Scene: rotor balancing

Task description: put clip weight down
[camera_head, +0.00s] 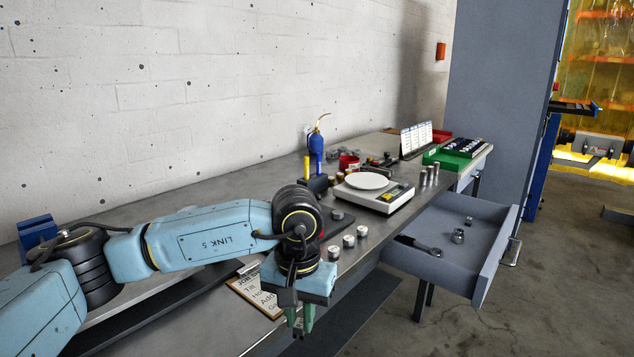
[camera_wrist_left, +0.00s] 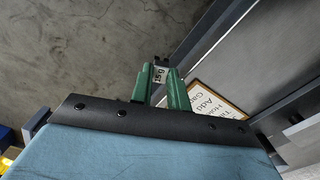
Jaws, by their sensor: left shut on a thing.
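My left gripper (camera_head: 298,322) has green fingers and hangs at the front edge of the bench in the head view. In the left wrist view the gripper (camera_wrist_left: 161,76) is shut on the clip weight (camera_wrist_left: 160,63), a small dark piece with a pale printed label between the fingertips. Bare floor shows behind it in that view. In the head view the fingers mostly hide the clip weight. My right gripper is not in view.
A clipboard (camera_head: 246,290) lies on the bench (camera_head: 225,330) beside the gripper. Several metal weights (camera_head: 348,241) stand near a white scale (camera_head: 380,198). An open drawer (camera_head: 490,262) holding a wrench (camera_head: 420,247) juts out at right. A green tray (camera_head: 445,160) stands farther back.

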